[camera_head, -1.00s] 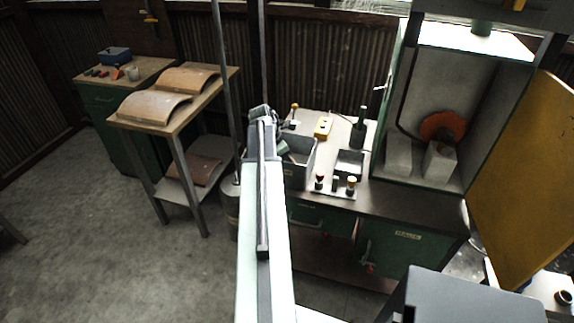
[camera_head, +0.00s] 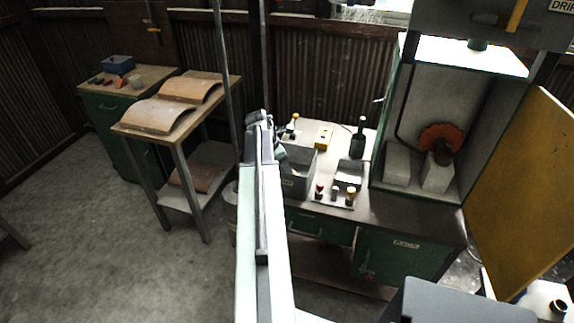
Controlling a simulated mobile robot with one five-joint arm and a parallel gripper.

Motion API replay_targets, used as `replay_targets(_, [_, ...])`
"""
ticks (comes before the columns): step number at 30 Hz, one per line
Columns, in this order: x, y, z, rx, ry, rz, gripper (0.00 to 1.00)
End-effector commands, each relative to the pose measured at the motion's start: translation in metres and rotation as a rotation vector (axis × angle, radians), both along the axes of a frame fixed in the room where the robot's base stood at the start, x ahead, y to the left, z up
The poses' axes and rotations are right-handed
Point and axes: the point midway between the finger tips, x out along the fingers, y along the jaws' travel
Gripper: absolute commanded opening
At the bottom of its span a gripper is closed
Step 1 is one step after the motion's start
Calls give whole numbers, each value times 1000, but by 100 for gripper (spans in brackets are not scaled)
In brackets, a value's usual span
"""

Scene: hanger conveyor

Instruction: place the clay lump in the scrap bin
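My gripper (camera_head: 262,122) is at the far end of my outstretched arm, near the left end of the workbench. It is small and seen from behind, so I cannot tell whether it is open or shut or holds anything. A grey open-topped bin (camera_head: 298,178) with a small label on its front stands on the bench just right of my gripper; it may be the scrap bin, but the label is too small to read. My arm covers its left part. I cannot make out the clay lump in this view.
A booth with an open yellow door (camera_head: 522,185) stands right. A wooden table (camera_head: 186,121) with curved boards stands left. Two vertical poles rise beside my gripper.

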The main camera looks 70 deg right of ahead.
Motion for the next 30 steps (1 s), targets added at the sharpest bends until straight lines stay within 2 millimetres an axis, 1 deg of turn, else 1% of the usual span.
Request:
replay_targets(1, [3, 4, 23, 0, 0, 0, 65])
replay_targets(6, [13, 15, 61, 0, 0, 1, 65])
replay_targets(9, [17, 21, 76, 0, 0, 0, 65])
replay_targets(13, [20, 24, 82, 0, -1, -2, 65])
replay_targets(21, [20, 24, 79, 0, -1, -2, 65])
replay_targets(23, [23, 26, 79, -1, -3, -3, 65])
replay_targets(25, [42, 39, 78, -4, -23, -16, 65])
replay_targets(26, [56, 50, 77, -6, -37, -28, 65])
replay_targets(29, [125, 109, 74, -11, -121, -101, 65])
replay_targets(30, [157, 143, 72, -7, -163, -142, 65])
